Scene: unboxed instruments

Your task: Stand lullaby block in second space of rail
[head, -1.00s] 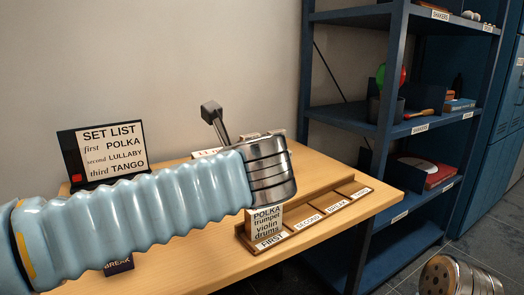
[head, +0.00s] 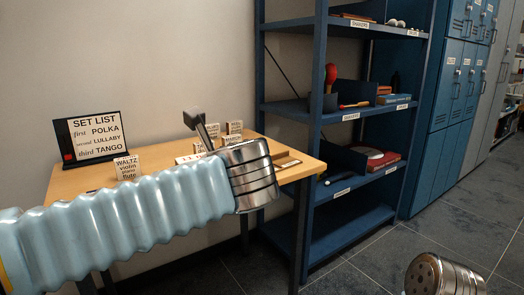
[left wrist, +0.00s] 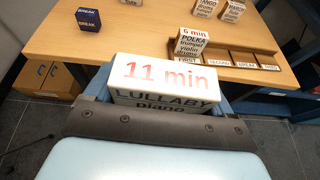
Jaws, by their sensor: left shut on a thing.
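The lullaby block (left wrist: 165,78) is white, with a red "11 min" top and "LULLABY piano" on its face. My left gripper (left wrist: 165,90) is shut on it, in front of the table's near edge in the left wrist view. In the head view only a strip of the block (head: 190,158) shows behind my wrist. The wooden rail (left wrist: 280,66) lies to the right, its first space holding the polka block (left wrist: 189,42). Its second, break and third spaces look empty. In the head view my arm hides most of the rail (head: 288,164).
A dark blue break block (left wrist: 88,18) stands on the table (left wrist: 125,38). A waltz block (head: 127,168) and set list sign (head: 93,138) are at the left. More white blocks (head: 234,128) stand at the back. A blue shelf (head: 335,115) stands right of the table.

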